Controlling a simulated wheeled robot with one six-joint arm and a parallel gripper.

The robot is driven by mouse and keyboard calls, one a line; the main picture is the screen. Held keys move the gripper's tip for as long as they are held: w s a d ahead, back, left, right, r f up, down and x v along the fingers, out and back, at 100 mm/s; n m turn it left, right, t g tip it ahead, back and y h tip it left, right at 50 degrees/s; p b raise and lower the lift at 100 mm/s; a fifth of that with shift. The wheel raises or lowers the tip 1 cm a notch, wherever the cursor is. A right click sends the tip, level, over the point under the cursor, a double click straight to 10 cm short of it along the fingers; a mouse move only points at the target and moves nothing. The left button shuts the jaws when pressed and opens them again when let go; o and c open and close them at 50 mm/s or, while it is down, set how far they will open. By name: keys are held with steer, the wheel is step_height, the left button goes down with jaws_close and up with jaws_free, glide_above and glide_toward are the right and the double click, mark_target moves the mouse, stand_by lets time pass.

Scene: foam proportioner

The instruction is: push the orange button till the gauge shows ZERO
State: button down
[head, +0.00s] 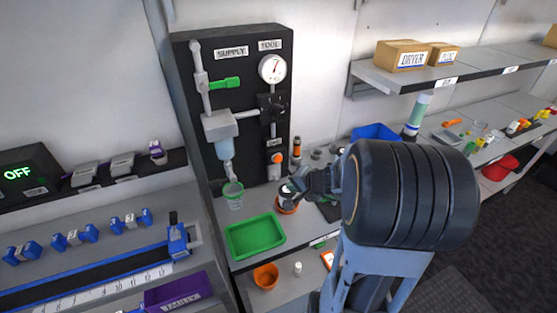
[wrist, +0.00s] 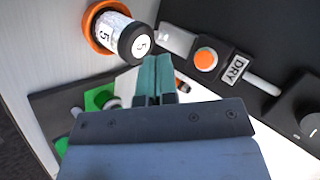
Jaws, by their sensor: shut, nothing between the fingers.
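My gripper (head: 290,195) is in front of the panel, below the button. In the wrist view its teal fingers (wrist: 156,68) are together and empty, to the left of the button and apart from it.
A bottle marked 5 (wrist: 125,35) stands in an orange ring close to my fingertips. A green tray (head: 255,236), a cup (head: 233,195) under the supply nozzle and an orange bowl (head: 265,276) are to the left. A dark knob (head: 272,106) sits above the button.

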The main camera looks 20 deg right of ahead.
mark_target(278, 159)
steer(key=w+p, duration=0.1)
steer(key=w, duration=0.5)
steer(key=shift+w+p, duration=0.15)
steer(key=shift+p, duration=0.2)
steer(key=shift+w, duration=1.2)
steer(key=shift+w+b, duration=0.15)
steer(key=shift+b, duration=0.2)
stand_by(0.7)
steer(key=shift+w, duration=0.3)
steer(key=shift+w+b, duration=0.35)
steer(key=shift+w, duration=0.05)
stand_by(0.8)
steer(key=shift+s, duration=0.15)
steer(key=shift+s+b, duration=0.55)
steer(key=shift+s, duration=0.15)
